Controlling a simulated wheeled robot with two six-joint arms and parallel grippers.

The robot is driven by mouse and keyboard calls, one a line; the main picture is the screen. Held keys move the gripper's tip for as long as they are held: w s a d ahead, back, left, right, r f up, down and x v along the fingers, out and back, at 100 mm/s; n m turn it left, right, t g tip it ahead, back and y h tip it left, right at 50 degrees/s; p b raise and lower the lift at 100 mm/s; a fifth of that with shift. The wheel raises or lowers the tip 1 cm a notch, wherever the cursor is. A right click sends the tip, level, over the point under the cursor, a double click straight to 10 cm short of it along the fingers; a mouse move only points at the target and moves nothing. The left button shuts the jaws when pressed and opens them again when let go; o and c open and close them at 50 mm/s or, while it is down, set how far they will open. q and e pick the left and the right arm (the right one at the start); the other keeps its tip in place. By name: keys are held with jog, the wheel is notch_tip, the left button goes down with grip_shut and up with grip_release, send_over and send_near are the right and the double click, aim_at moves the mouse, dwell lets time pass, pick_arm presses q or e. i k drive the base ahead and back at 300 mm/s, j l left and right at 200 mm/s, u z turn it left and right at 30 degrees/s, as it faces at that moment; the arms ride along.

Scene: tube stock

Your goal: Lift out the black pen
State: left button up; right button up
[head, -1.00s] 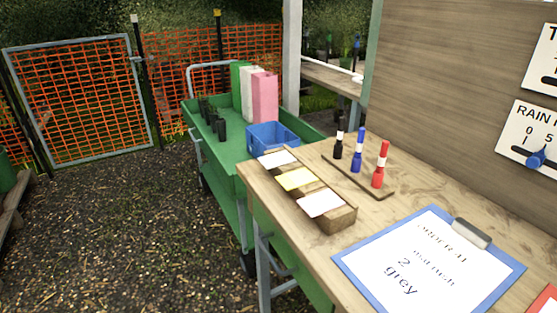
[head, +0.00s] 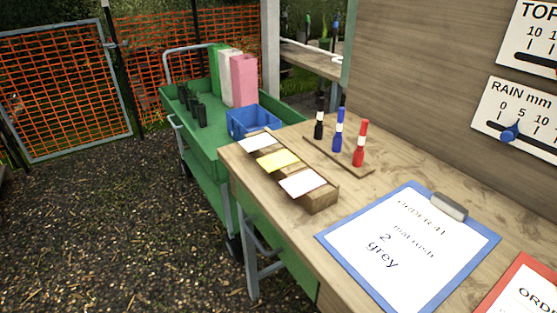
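The black pen (head: 319,118) stands upright in a flat wooden holder (head: 352,170) on the bench, at the left end of a row of pens. Neither of my grippers is in the head view.
A wooden block with white and yellow cards (head: 277,161) lies in front of the pens. A blue-edged clipboard (head: 324,238) lies at the right, near a red-edged one (head: 487,302). A green cart (head: 215,138) with a blue bin (head: 238,124) stands behind left.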

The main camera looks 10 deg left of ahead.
aim_at(321, 100)
jog(key=i+j+z, duration=0.15)
jog(key=j+z, duration=0.15)
jog(key=z, duration=0.15)
jog(key=i+j+z, duration=0.1)
jog(key=j+z, duration=0.8)
jog(key=i+l, duration=0.1)
